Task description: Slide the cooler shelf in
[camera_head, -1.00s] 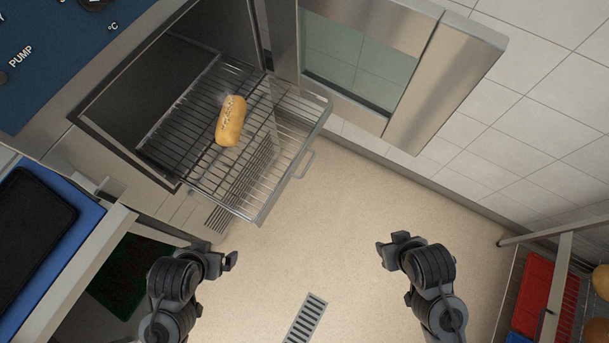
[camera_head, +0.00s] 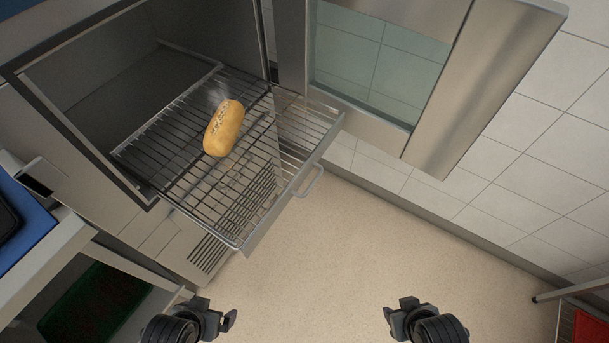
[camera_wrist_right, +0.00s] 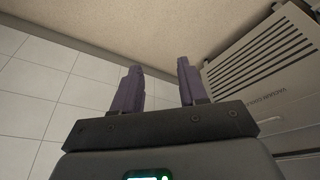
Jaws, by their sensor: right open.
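The wire cooler shelf (camera_head: 207,198) is pulled partway out of the open steel cabinet. It has a front rail with a handle (camera_head: 312,182). A bread loaf (camera_head: 223,128) lies on the shelf, with faint vapour beside it. My right gripper (camera_head: 398,308) is at the bottom of the head view, below and right of the shelf, apart from it. In the right wrist view its two fingers (camera_wrist_right: 158,88) are spread with nothing between them. My left gripper (camera_head: 228,318) is at the bottom left, in front of the shelf and touching nothing; its jaw gap is unclear.
The cabinet's glass door (camera_head: 375,65) stands open on the right, beside the tiled wall (camera_head: 535,140). A counter with a blue board (camera_head: 22,225) is at the left. A rack edge (camera_head: 580,290) shows at the far right. The floor (camera_head: 340,260) between is clear.

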